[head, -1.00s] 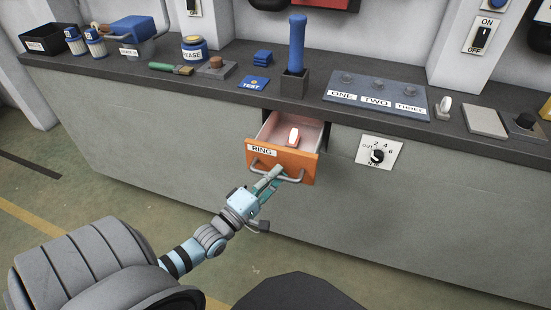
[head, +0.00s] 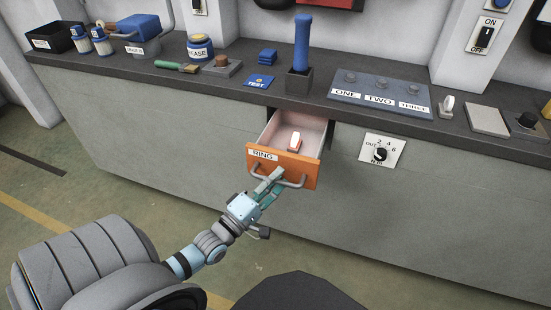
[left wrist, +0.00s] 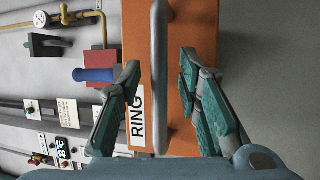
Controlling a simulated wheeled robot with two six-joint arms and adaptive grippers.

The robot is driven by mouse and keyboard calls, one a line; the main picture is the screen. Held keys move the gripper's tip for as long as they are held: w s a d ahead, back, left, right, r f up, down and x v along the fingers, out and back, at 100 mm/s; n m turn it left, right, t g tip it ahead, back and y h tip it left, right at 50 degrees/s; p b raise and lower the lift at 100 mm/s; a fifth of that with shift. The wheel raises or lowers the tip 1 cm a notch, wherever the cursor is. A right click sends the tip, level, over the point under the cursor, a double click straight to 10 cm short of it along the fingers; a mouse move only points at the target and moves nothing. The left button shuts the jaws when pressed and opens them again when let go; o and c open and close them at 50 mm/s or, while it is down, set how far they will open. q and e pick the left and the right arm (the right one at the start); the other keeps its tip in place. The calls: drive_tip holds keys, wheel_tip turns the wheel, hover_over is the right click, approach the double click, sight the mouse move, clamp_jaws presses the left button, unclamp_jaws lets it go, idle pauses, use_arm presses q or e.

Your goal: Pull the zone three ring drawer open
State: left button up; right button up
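The ring drawer (head: 283,167) has an orange front with a RING label and stands pulled out of the grey counter. A white ring-shaped item with an orange-red part (head: 295,140) sits inside it. The grey bar handle (head: 290,184) spans the drawer front. My left gripper (head: 268,183) is at the handle, its fingers spread. In the left wrist view the handle bar (left wrist: 160,75) runs between the two open fingers of the left gripper (left wrist: 158,85), with gaps visible on both sides. My right gripper is not in view.
The counter top (head: 232,83) above carries a blue-handled tool (head: 302,45), a ONE-TWO-THREE panel (head: 378,93) and several other items. A rotary dial (head: 380,155) is on the counter front right of the drawer. The floor (head: 130,185) in front is clear.

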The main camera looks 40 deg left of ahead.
use_arm(q)
drive_tip(key=s+f, duration=0.2)
drive_tip(key=s, duration=0.9)
drive_tip(key=shift+s+a, duration=0.35)
drive_tip(key=shift+s, duration=0.05)
drive_tip(key=shift+f, duration=0.1)
